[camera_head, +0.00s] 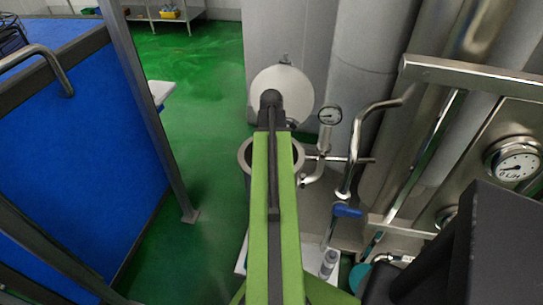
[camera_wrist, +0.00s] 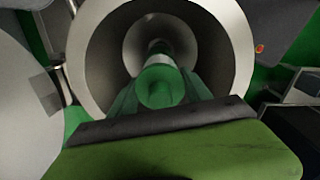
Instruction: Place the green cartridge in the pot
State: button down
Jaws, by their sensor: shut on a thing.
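The green cartridge (camera_wrist: 158,88) shows end-on in the wrist view, with a pale band and a dark part beyond it. My gripper (camera_wrist: 160,76) is shut on it, with green fingers on both sides. The round grey pot (camera_wrist: 242,50) surrounds them in that view, and the cartridge lines up with its opening. I cannot tell how far the cartridge is inside. In the head view, the pot's rim (camera_head: 244,154) shows on both sides of my green arm. My arm hides the cartridge and my gripper there.
The pot's round pale lid (camera_head: 284,82) stands open behind it. A pressure gauge (camera_head: 330,115), steel pipes and a blue-handled valve (camera_head: 347,210) crowd the right. A blue panel (camera_head: 85,150) with a dark frame stands left. Green floor (camera_head: 205,110) lies clear between.

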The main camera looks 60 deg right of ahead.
notch_tip(320, 180, down, 6)
jog(key=b, duration=0.5)
jog(key=shift+b, duration=0.3)
jog(key=shift+f+b, duration=0.55)
jog(key=shift+f, duration=0.15)
jog(key=shift+c, duration=2)
grip_release()
jog(key=shift+r, duration=0.15)
notch_tip(320, 180, up, 17)
jog(key=p, duration=1.7)
jog(key=shift+r+p, duration=0.2)
jog(key=shift+p, duration=0.1)
jog(key=shift+f, duration=0.1)
